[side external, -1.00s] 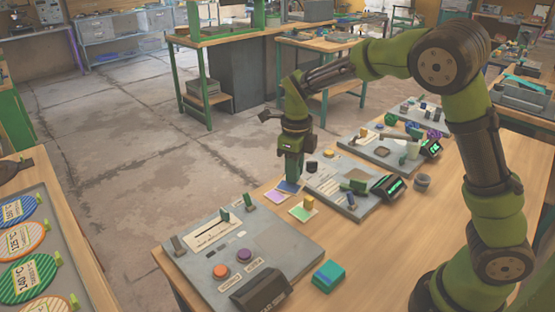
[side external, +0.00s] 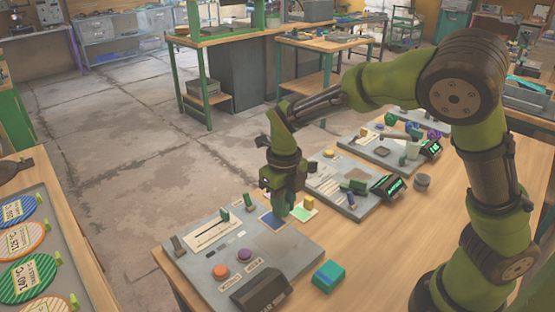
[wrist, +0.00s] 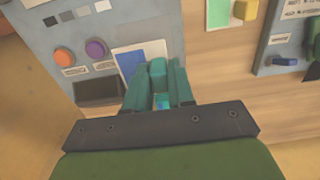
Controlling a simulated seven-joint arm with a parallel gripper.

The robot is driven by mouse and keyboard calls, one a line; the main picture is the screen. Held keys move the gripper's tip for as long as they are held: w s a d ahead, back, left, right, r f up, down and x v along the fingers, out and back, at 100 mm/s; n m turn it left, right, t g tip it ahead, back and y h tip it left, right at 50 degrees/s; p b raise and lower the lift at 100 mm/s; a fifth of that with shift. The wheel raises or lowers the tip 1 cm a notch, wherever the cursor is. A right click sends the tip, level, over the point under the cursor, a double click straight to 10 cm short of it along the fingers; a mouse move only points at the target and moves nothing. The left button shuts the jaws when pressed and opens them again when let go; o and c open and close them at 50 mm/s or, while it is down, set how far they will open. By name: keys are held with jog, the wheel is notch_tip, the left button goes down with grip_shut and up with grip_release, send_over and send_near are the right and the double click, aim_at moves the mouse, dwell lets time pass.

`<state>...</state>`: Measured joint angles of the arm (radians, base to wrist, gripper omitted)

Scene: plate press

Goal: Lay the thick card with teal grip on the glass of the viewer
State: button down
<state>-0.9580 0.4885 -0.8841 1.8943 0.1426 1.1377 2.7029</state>
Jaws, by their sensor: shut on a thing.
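My gripper (side external: 283,207) is shut on the teal grip of a pale-edged card with a blue face. The grip shows between my fingers in the wrist view (wrist: 158,75). The card (side external: 270,219) is over the right back part of the grey viewer (side external: 205,265); its blue face also shows in the wrist view (wrist: 129,62). I cannot tell whether the card touches the viewer. The viewer's glass is mostly hidden by the card and my fingers.
The viewer carries an orange button (side external: 220,271), a purple button (side external: 245,255) and a dark display (side external: 262,288). A green card with a yellow grip (side external: 308,201) lies just right of my gripper. A teal and blue block (side external: 328,276) sits on the table right of the viewer.

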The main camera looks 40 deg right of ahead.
send_over(283, 236)
jog(key=shift+f, duration=2.75)
jog(key=shift+f, duration=0.6)
jog(key=c, duration=0.9)
grip_release()
notch_tip(283, 236, up, 17)
